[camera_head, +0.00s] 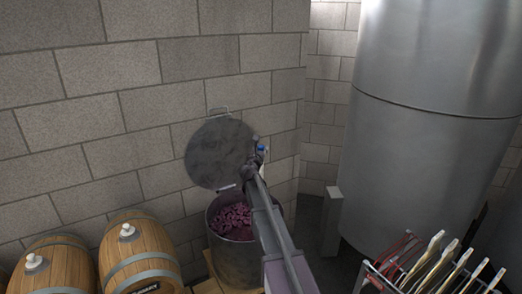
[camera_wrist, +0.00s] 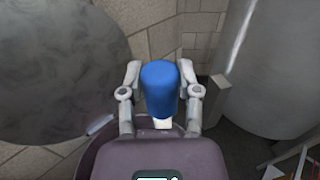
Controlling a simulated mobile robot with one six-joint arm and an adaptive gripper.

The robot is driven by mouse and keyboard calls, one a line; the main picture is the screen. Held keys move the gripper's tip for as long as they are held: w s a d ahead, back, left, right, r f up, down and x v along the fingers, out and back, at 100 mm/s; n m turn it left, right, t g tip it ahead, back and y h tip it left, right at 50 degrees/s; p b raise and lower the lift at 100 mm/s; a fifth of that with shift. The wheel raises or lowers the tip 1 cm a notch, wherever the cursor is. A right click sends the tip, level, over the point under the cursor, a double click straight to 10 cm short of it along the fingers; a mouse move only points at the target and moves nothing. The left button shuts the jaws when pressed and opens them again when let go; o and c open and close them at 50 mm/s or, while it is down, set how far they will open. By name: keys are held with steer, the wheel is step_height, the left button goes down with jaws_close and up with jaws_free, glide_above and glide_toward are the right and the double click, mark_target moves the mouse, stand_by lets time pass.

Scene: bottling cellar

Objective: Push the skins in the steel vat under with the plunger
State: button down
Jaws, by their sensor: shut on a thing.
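The steel vat (camera_head: 238,262) stands by the block wall, its round lid (camera_head: 217,153) swung up behind it; the lid also fills the left of the wrist view (camera_wrist: 55,70). Purple skins (camera_head: 230,218) show inside the vat at its top. My gripper (camera_head: 257,150) is above the vat's right side, shut on a blue grip (camera_wrist: 160,88), which appears to be the plunger's handle. The blue also shows small in the head view (camera_head: 261,148). A short pale part shows below the grip in the wrist view; the plunger's lower end is hidden.
Wooden barrels (camera_head: 142,255) with white bungs stand left of the vat. A large steel tank (camera_head: 430,130) and a grey post (camera_head: 332,222) stand to the right.

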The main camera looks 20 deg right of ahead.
steer(key=shift+r+p, duration=3.05)
steer(key=shift+r, duration=0.35)
steer(key=d+r+m+g+h+p, duration=0.1)
steer(key=d+r+p, duration=0.3)
steer(key=r+p, duration=0.4)
steer(key=shift+w+h, duration=0.2)
steer(key=shift+h, duration=0.1)
steer(key=shift+a+f, duration=0.1)
